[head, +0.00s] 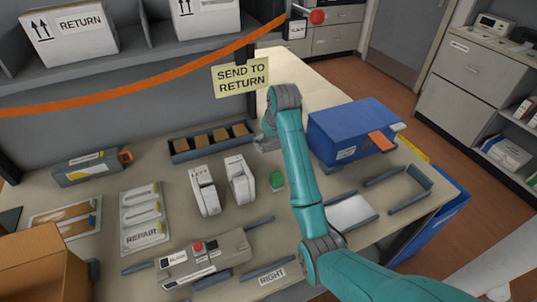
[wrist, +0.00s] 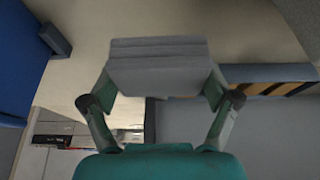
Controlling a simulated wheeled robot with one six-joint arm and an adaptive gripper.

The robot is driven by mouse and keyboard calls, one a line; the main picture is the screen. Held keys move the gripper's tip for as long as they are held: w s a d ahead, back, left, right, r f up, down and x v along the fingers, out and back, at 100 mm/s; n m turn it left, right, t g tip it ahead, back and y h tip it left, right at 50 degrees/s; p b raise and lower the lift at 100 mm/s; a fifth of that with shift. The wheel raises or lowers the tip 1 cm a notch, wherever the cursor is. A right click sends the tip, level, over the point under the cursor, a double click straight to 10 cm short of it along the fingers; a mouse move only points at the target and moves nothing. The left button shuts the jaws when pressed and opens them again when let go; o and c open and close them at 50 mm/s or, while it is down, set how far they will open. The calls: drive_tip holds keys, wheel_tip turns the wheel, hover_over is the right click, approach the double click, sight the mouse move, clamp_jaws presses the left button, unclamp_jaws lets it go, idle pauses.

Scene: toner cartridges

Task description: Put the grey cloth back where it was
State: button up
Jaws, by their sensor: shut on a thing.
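The grey cloth (wrist: 158,66) shows in the wrist view as a folded, layered stack. My gripper (wrist: 160,88) is shut on it, with one finger at each side. The cloth is held above the pale bench top. In the head view my gripper (head: 268,138) is over the back of the bench, between the long dark tray and the blue box. There my arm hides most of it, and I cannot make out the cloth clearly.
The dark tray (head: 174,157) with brown compartments is left of my gripper, and the blue box (head: 350,128) is right. An orange strap (head: 150,92) crosses above the bench.

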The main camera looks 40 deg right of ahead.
sight(268, 157)
drive_tip(key=shift+f, duration=3.25)
drive_tip(key=shift+f, duration=0.1)
drive_tip(key=o, duration=0.9)
drive_tip(key=shift+c, duration=0.2)
